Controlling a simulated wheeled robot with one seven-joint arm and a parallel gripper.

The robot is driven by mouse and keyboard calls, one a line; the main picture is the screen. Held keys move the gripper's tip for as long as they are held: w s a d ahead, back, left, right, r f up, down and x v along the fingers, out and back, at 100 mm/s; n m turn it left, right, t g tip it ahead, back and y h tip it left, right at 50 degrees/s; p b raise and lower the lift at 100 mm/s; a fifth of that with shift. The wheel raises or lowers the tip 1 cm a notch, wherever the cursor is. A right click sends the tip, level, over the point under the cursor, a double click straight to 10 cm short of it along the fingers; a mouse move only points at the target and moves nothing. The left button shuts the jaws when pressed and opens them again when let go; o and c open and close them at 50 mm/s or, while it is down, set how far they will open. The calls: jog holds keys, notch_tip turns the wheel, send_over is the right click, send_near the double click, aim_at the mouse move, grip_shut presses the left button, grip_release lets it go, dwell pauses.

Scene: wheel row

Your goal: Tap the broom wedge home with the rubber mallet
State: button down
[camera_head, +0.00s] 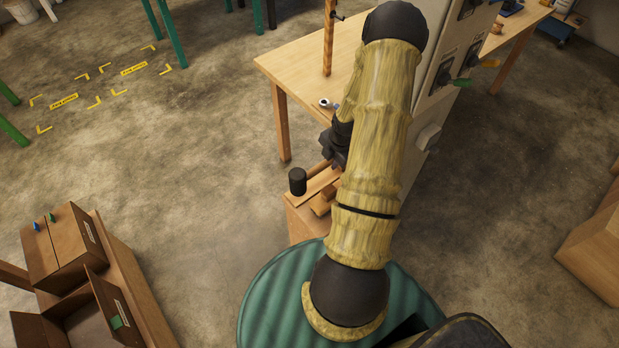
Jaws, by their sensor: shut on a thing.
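My gripper (334,154) is dark and partly hidden behind my arm, over the low wooden stand near the workbench's front corner. It is shut on the rubber mallet, whose black cylindrical head (297,181) sticks out to the lower left. The mallet's handle is mostly hidden or hard to tell from the wood below. An upright wooden pole (329,45), possibly the broom handle, stands on the workbench beyond the gripper. I cannot make out the wedge.
The workbench (285,66) has a small metal-and-dark item (327,104) near its front edge. A grey cabinet (436,75) with switches rises right of my arm. Wooden boxes (62,245) stand at lower left.

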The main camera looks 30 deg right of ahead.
jog(key=s+a+r+p, duration=0.2)
jog(key=s+a+r, duration=0.3)
jog(key=s+r, duration=0.2)
jog(key=shift+s+r, duration=0.4)
jog(key=shift+s, duration=0.25)
jog(key=shift+w+a, duration=0.1)
jog(key=w+a+f+m+g+h+b, duration=0.1)
jog(key=w+a+f+m, duration=0.4)
jog(key=w+a+m, duration=0.2)
jog(key=w+a+f+m+g+h+b, duration=0.1)
jog(key=w+a+f+m, duration=0.4)
jog(key=a+m, duration=0.6)
jog(key=w+a+b, duration=0.1)
jog(key=w+a, duration=0.1)
jog(key=a, duration=0.1)
jog(key=shift+w+f+m, duration=0.15)
jog(key=shift+w+m, duration=0.05)
jog(key=shift+m, duration=0.2)
jog(key=shift+a, duration=0.1)
